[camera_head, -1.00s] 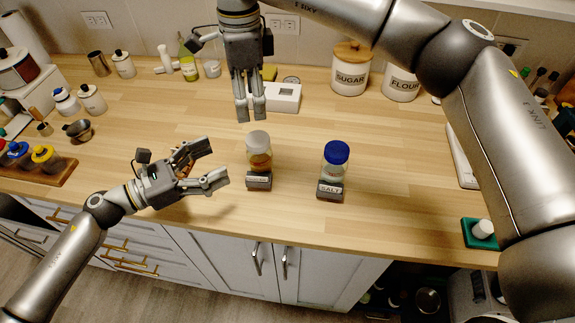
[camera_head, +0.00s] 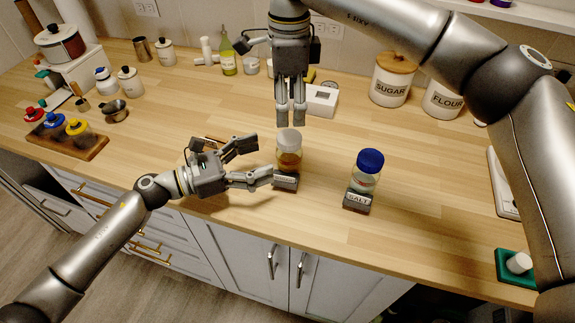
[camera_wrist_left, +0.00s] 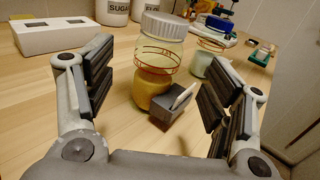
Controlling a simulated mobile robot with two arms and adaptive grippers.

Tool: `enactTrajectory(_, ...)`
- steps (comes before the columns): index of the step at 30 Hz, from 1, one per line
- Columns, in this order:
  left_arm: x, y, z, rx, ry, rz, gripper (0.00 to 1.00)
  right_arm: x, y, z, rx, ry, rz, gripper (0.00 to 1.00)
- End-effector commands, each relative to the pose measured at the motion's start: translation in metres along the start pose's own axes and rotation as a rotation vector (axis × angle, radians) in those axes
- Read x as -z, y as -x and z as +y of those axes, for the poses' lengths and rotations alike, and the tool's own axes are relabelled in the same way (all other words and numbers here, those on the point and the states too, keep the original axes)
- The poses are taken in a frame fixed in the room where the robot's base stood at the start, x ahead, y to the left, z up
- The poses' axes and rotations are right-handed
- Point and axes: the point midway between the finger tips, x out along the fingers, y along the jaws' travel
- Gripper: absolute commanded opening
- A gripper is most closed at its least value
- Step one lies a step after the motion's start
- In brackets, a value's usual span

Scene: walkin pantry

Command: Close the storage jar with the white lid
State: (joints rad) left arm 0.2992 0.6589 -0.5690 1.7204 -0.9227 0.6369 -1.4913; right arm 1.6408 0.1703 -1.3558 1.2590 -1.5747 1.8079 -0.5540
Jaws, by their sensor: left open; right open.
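The storage jar (camera_head: 290,160) is clear glass with orange-brown contents and stands upright on the counter. The white lid (camera_head: 289,136) sits on its mouth; I cannot tell if it is fastened. A dark label block (camera_head: 285,182) stands in front of the jar. My left gripper (camera_head: 262,160) is open just left of the jar, fingers pointing at it. In the left wrist view the jar (camera_wrist_left: 157,72) shows between the open fingers, with the white lid (camera_wrist_left: 164,26) on top. My right gripper (camera_head: 291,118) is open and empty, pointing down, with its tips just above the lid in the picture.
A blue-lidded salt jar (camera_head: 366,168) with a label block stands right of the jar. A white box (camera_head: 322,100) and sugar (camera_head: 391,82) and flour (camera_head: 443,98) canisters stand behind. A wooden board with coloured lids (camera_head: 68,141) lies left. The counter's front edge is close.

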Motion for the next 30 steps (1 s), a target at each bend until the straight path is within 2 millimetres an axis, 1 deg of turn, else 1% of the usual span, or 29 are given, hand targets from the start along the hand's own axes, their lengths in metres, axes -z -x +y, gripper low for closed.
enactTrajectory(1, -0.001, -0.011, 0.0, 0.0, -0.001, -0.004, 0.76, 0.0, 0.0, 0.0, 0.0, 0.0, 0.0, 0.64)
enactTrajectory(6, -0.001, -0.042, 0.001, 0.0, -0.001, -0.002, 0.76, 0.0, 0.0, 0.0, 0.0, 0.0, 0.0, 0.64)
enactTrajectory(9, -0.001, -0.057, 0.001, 0.0, -0.001, -0.002, 0.76, 0.0, 0.0, 0.0, 0.0, 0.0, 0.0, 0.64)
enactTrajectory(12, 0.0, -0.067, 0.001, -0.001, 0.0, 0.0, 0.76, 0.0, 0.0, 0.0, 0.0, 0.0, 0.0, 0.64)
enactTrajectory(17, 0.0, -0.076, 0.001, -0.002, 0.0, -0.001, 0.76, 0.0, 0.0, 0.0, 0.0, 0.0, 0.0, 0.64)
enactTrajectory(26, 0.0, -0.077, 0.001, -0.002, 0.0, 0.0, 0.76, 0.0, 0.0, 0.0, 0.0, 0.0, 0.0, 0.64)
enactTrajectory(30, 0.0, -0.077, 0.001, -0.002, 0.0, 0.0, 0.58, 0.0, 0.0, 0.0, 0.0, 0.0, 0.0, 0.64)
